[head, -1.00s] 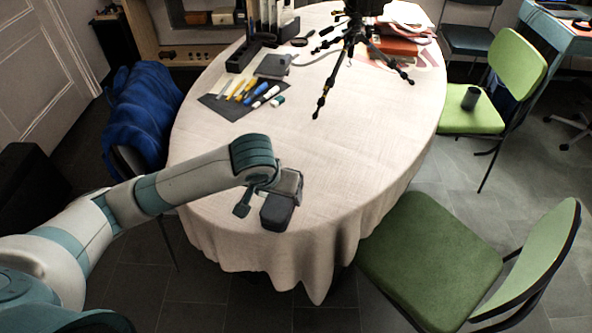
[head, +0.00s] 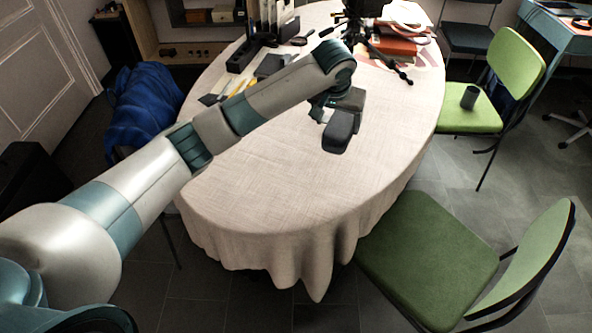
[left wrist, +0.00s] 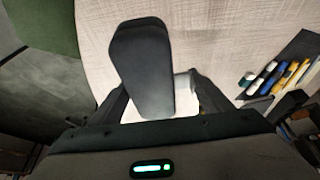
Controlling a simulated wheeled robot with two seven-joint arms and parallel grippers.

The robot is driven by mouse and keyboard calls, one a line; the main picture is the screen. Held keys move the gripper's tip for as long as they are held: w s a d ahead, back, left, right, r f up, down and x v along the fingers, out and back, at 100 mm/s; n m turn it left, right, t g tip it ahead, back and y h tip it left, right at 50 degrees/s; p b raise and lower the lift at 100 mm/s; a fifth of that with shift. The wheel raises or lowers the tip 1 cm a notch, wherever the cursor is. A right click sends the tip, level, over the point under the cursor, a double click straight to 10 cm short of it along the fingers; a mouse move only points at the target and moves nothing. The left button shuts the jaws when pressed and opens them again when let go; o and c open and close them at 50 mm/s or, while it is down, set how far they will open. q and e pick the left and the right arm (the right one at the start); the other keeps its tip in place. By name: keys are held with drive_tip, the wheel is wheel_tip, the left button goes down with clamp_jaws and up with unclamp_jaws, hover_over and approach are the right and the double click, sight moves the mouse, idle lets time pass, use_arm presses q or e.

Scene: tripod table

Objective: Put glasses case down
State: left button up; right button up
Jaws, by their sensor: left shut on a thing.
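The dark grey glasses case (head: 338,134) is held by my left gripper (head: 333,110) over the oval table with a pale cloth (head: 270,200). In the left wrist view the case (left wrist: 142,65) sticks out from between the two fingers of the gripper (left wrist: 160,100), which are shut on its near part. I cannot tell whether the case touches the cloth or hangs just above it. My right gripper is not in view.
A black tripod (head: 365,40) and red books (head: 395,46) stand at the back. Green chairs (head: 430,255) flank the right side. The front and right of the tabletop are clear.

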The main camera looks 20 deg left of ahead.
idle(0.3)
use_arm(q)
drive_tip(key=s+a+f+p, duration=0.1)
drive_tip(key=s+a+f, duration=0.1)
drive_tip(key=a, duration=0.1)
drive_tip(key=s+a+f, duration=0.2)
drive_tip(key=a, duration=0.1)
drive_tip(key=s+a+f+p, duration=0.1)
drive_tip(key=s+a+f, duration=0.1)
drive_tip(key=s+a, duration=0.1)
drive_tip(key=shift+f+p, duration=0.3)
drive_tip(key=shift+f, duration=0.05)
drive_tip(key=shift+s+f, duration=0.15)
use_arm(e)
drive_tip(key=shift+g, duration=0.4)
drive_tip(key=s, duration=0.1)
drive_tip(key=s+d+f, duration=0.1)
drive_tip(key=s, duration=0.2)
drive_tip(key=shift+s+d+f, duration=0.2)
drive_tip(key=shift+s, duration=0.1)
